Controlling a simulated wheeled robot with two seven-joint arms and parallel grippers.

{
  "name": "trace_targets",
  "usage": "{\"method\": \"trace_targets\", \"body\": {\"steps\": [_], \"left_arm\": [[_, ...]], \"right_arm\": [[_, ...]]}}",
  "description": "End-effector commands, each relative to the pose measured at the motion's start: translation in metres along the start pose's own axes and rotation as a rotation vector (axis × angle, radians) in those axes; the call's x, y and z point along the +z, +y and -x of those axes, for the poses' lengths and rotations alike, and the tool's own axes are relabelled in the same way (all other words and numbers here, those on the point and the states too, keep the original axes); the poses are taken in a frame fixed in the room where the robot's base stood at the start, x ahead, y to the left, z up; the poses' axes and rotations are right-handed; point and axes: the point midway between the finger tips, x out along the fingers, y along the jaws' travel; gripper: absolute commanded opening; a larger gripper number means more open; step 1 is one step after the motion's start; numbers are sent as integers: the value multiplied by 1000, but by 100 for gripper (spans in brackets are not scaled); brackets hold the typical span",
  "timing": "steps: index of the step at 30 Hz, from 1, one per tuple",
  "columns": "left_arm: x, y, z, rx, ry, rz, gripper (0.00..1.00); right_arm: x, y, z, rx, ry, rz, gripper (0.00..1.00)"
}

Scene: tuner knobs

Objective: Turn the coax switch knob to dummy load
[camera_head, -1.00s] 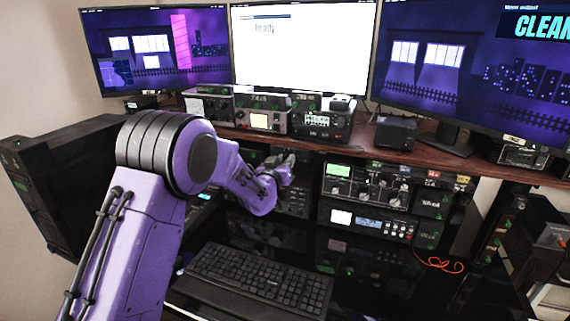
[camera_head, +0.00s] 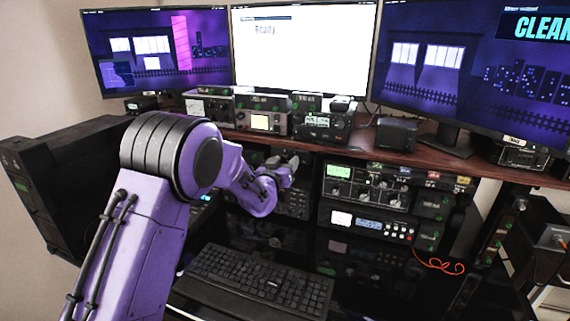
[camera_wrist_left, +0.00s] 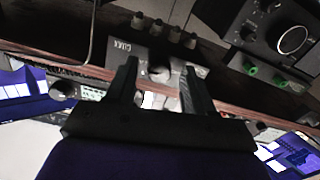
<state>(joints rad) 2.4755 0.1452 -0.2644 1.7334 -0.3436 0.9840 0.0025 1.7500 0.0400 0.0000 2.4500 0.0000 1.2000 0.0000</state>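My left gripper (camera_head: 290,164) reaches to the equipment under the wooden shelf, left of the rack radios. In the left wrist view my left gripper (camera_wrist_left: 160,88) has its two dark fingers spread apart. A grey panel (camera_wrist_left: 126,62) with upside-down lettering that looks like COAX, which I take for the coax switch, lies beyond the fingers. Its dark round knob (camera_wrist_left: 160,73) shows between the fingers, with visible gaps at both sides. I cannot tell the knob's pointer position or any dummy load label. In the head view the hand hides this panel. My right gripper is not in view.
The wooden shelf (camera_head: 420,153) runs just above the left hand and carries several small radios. A rack radio (camera_head: 370,187) stands to the right of the hand. A black keyboard (camera_head: 258,280) lies below. A wide monitor (camera_head: 470,70) stands at right.

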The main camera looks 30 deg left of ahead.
Motion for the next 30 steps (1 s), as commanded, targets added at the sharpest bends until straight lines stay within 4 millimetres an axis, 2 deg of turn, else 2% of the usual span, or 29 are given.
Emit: {"method": "trace_targets", "body": {"steps": [5,8,15,18,22,30], "left_arm": [[0,0,7,0,1,1,53],[2,0,26,0,1,1,53],[2,0,83,0,1,1,53],[1,0,97,1,0,0,53],[0,0,106,0,1,-1,53],[0,0,106,0,0,0,53]], "right_arm": [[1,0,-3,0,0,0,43],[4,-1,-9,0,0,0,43],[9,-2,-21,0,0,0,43],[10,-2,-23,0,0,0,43],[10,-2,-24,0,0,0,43],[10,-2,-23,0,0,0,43]]}}
